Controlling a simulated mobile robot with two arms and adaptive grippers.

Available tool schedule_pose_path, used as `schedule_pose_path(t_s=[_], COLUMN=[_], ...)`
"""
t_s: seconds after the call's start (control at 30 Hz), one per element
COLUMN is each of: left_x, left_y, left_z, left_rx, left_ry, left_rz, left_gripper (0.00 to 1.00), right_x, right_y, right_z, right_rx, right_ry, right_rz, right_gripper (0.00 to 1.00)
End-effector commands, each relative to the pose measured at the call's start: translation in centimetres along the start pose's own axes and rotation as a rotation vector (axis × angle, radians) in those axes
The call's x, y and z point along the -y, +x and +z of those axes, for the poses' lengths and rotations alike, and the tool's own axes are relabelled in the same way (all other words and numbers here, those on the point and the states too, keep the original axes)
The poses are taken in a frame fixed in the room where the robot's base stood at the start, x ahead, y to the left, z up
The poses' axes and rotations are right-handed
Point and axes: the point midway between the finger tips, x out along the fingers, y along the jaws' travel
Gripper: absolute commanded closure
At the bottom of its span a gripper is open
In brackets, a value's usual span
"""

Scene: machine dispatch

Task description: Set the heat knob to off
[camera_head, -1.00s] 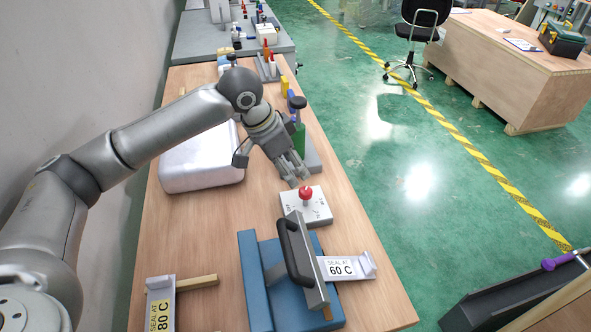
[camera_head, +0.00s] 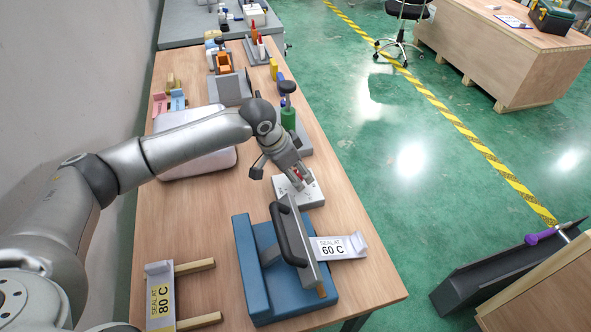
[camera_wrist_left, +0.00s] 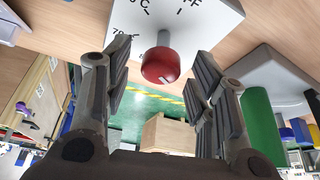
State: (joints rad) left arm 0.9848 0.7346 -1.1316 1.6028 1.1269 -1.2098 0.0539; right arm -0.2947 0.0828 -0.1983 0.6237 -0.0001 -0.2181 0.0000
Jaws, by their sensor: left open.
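The red heat knob (camera_wrist_left: 160,66) stands on a white dial plate (camera_wrist_left: 196,22) marked with temperatures and an "FF" ending in the left wrist view. In the head view the plate (camera_head: 312,194) lies on the wooden table behind the blue sealer, and the knob is mostly hidden by my fingers. My left gripper (camera_head: 302,184) is over the plate. In the left wrist view its open fingers (camera_wrist_left: 158,85) stand on either side of the knob, with gaps on both sides. My right gripper is not in view.
The blue sealer (camera_head: 252,262) with a black handle and a "60 C" tag (camera_head: 335,247) stands just in front of the plate. An "80 C" tag (camera_head: 160,297) is at front left. A green cylinder (camera_head: 288,118) and a silver box (camera_head: 200,165) stand behind.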

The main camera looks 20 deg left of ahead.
Motion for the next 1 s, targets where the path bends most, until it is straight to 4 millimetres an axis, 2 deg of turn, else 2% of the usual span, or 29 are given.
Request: schedule_pose_path(t_s=[0.13,0.17,0.5,0.77,1.0], left_x=[0.0,0.0,0.0,0.0,0.1], left_y=[0.0,0.0,0.0,-0.1,-0.2], left_z=[0.0,0.0,0.0,0.0,-0.1], left_rx=[0.001,0.001,0.001,0.002,0.002], left_ry=[0.000,0.000,0.000,0.025,0.137], left_rz=[0.000,0.000,0.000,0.011,0.061], left_gripper=[0.48,0.51,0.93,0.93,0.93], right_x=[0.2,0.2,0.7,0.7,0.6], right_y=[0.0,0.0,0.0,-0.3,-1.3], right_z=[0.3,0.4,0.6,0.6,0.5], right_rx=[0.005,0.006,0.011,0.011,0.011], right_ry=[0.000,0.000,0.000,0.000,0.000], right_rz=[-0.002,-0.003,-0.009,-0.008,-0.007], right_gripper=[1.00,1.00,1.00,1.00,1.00])
